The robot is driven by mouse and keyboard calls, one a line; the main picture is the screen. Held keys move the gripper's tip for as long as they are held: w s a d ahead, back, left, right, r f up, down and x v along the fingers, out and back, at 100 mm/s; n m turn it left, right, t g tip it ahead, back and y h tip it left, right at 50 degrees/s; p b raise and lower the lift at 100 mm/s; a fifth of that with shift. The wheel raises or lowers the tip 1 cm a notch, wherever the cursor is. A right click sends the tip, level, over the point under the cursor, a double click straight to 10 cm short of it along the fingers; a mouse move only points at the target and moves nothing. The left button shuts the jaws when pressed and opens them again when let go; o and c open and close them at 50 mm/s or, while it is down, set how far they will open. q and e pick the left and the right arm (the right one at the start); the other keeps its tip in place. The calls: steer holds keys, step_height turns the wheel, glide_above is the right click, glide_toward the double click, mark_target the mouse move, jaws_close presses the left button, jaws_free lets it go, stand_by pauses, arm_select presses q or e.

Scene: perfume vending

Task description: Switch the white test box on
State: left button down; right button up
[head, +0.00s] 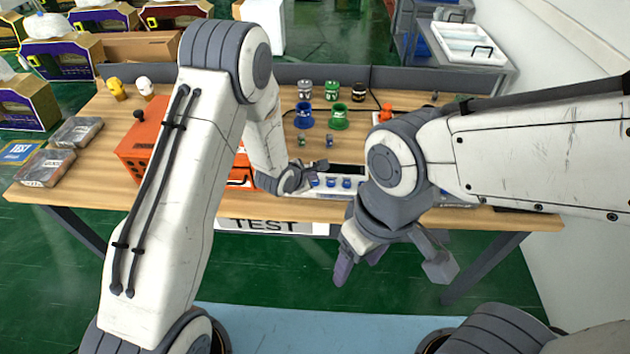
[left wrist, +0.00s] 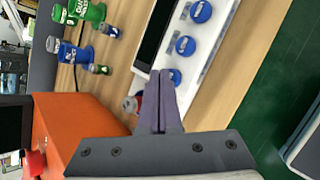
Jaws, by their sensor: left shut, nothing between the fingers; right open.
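The white test box (head: 352,192) lies at the table's front edge, with a dark screen (head: 347,170) and a row of blue knobs (head: 330,183). In the left wrist view the box (left wrist: 207,52) shows its blue knobs (left wrist: 185,46) along one side. My left gripper (head: 301,175) is shut and empty at the left end of the box; its fingertips (left wrist: 165,73) appear close to the box end, but I cannot tell whether they touch. A small red and white part (left wrist: 131,104) is partly hidden beside the fingers. My right gripper (head: 392,264) hangs open and empty in front of the table.
An orange box (head: 136,158) with a red button (head: 138,114) stands left of my left gripper. Blue (head: 304,115) and green (head: 339,117) cups with small bottles stand behind the test box. Grey packages (head: 46,167) lie at the table's left end.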

arm_select(q)
steer(key=shift+f, duration=0.35)
steer(key=shift+r, duration=0.15)
stand_by(0.4)
steer(key=shift+r+p, duration=0.55)
steer(key=shift+r, duration=0.2)
step_height(320, 180, up, 5)
steer(key=p, duration=0.4)
steer(key=shift+r, duration=0.1)
stand_by(0.6)
